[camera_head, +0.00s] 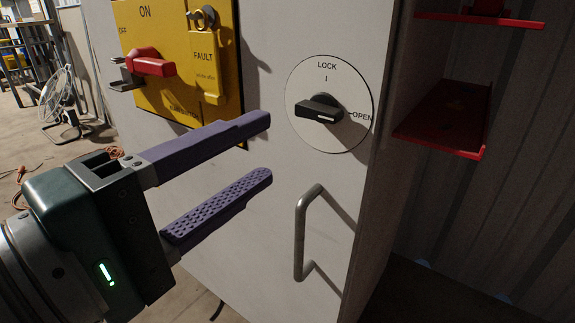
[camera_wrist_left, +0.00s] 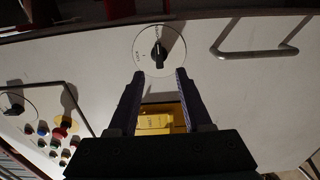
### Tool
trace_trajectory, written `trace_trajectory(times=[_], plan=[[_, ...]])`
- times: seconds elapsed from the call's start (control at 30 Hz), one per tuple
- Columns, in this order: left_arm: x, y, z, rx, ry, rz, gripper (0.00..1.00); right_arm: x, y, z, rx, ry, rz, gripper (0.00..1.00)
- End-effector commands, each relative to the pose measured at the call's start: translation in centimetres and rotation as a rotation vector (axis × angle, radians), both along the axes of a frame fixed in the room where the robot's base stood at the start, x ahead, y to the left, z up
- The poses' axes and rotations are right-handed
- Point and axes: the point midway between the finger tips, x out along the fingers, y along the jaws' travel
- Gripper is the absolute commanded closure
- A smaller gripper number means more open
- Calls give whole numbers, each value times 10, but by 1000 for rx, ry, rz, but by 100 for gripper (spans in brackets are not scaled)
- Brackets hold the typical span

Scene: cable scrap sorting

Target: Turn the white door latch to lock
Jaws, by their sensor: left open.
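The white round door latch (camera_head: 303,87) is on a pale cabinet door, marked LOCK at the top and OPEN at the right. Its black knob (camera_head: 320,109) lies roughly sideways, with its white mark toward OPEN. My left gripper (camera_head: 270,149) is open and empty, left of and below the latch, with its purple fingers apart and pointing toward the door. In the left wrist view, the latch plate (camera_wrist_left: 147,61) and black knob (camera_wrist_left: 158,54) appear beyond and between the open fingertips (camera_wrist_left: 159,73). My right gripper is in neither view.
A metal door handle (camera_head: 300,235) stands out below the latch. A yellow panel (camera_head: 185,95) with a red switch (camera_head: 155,66) is at the left. Red shelves (camera_head: 450,118) are inside the opening at the right. A fan (camera_head: 58,97) stands far left.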

Motion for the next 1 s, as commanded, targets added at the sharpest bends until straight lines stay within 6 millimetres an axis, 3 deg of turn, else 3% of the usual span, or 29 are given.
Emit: trace_trajectory(times=[1.0], plan=[[74,-55,1,2,-1,-1,50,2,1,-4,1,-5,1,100]])
